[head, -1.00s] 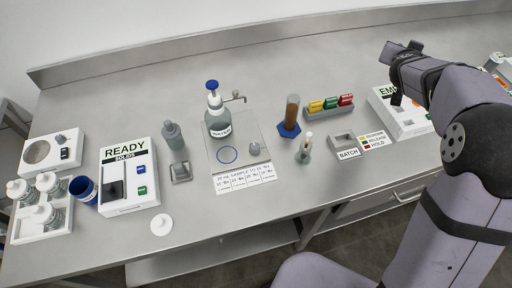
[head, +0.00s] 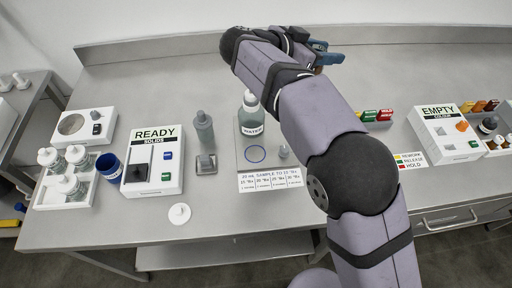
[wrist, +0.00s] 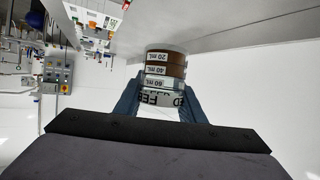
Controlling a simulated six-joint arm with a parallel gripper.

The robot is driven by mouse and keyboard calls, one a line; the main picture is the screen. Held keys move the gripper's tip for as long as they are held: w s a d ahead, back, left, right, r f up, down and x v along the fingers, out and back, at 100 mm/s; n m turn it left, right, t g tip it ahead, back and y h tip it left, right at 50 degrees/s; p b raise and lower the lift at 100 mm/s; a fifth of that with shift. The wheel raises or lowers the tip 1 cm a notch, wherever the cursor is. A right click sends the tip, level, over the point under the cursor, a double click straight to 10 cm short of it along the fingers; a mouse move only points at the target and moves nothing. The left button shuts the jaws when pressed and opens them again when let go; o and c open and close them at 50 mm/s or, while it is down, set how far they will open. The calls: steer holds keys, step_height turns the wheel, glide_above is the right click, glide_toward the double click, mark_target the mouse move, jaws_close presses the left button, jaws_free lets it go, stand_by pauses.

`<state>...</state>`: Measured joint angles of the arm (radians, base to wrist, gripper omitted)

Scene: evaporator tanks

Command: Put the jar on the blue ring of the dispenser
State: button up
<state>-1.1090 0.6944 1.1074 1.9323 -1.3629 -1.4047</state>
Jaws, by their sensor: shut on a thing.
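The jar (wrist: 166,72) is in the wrist view, with brown contents, printed volume marks and a white label. It sits between the two blue fingers of my gripper (wrist: 160,98), which is shut on it. In the head view my gripper (head: 324,54) is high at the back, right of the dispenser; the jar is mostly hidden there. The dispenser has a bottle marked WATER (head: 250,118) on a plate. The blue ring (head: 255,154) lies on the plate in front of the bottle and is empty. The dispenser's top is partly hidden by my arm.
A grey bottle (head: 204,131) and a small grey block (head: 206,164) stand left of the dispenser plate. A small grey knob (head: 283,151) is right of the ring. The READY box (head: 153,168) is further left, the EMPTY box (head: 444,138) at right. My arm hides the middle right.

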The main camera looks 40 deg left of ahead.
steer(key=s+a+f, duration=0.3)
steer(key=s+f, duration=0.1)
steer(key=s, duration=0.3)
steer(key=shift+a+b, duration=0.3)
steer(key=shift+b, duration=0.05)
steer(key=shift+o, duration=0.2)
steer(key=s+a+f+h, duration=0.1)
steer(key=s+f, duration=0.6)
steer(key=s, duration=0.2)
steer(key=shift+f+m+b, duration=0.25)
steer(key=shift+m+b, duration=0.15)
steer(key=shift+b, duration=0.05)
steer(key=shift+s+f+p, duration=0.1)
steer(key=shift+f+p, duration=0.75)
steer(key=shift+f, duration=4.15)
steer(key=shift+f, duration=0.15)
steer(key=o, duration=0.9)
steer(key=shift+r, duration=0.2)
steer(key=b+v, duration=0.3)
steer(key=v, duration=0.9)
steer(key=shift+d, duration=0.1)
